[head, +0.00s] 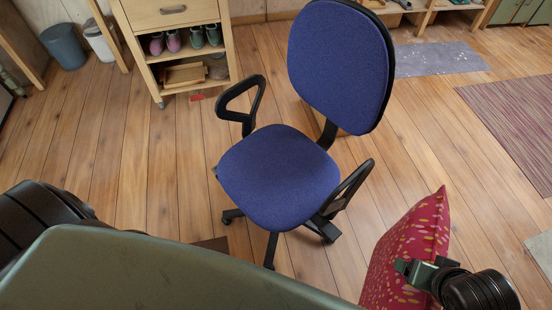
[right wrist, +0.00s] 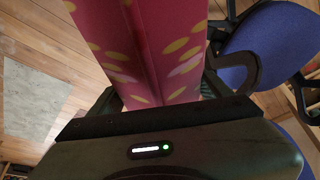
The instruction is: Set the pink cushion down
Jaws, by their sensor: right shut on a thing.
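The pink cushion (head: 408,238) has yellow dots and hangs upright on edge at the lower right of the head view. My right gripper (head: 428,270) is shut on its right side. In the right wrist view the cushion (right wrist: 150,45) fills the space between the fingers of my right gripper (right wrist: 155,100). The cushion's lower part is cut off by the frame in the head view. My left gripper is out of view; only dark parts of my left arm show at the left edge.
A blue office chair (head: 275,178) with black armrests stands in the middle, left of the cushion. A wooden cabinet (head: 190,50) with shoes stands behind it. A grey rug (head: 440,58) and a striped rug (head: 515,115) lie at right. Bare floor (head: 420,140) lies between.

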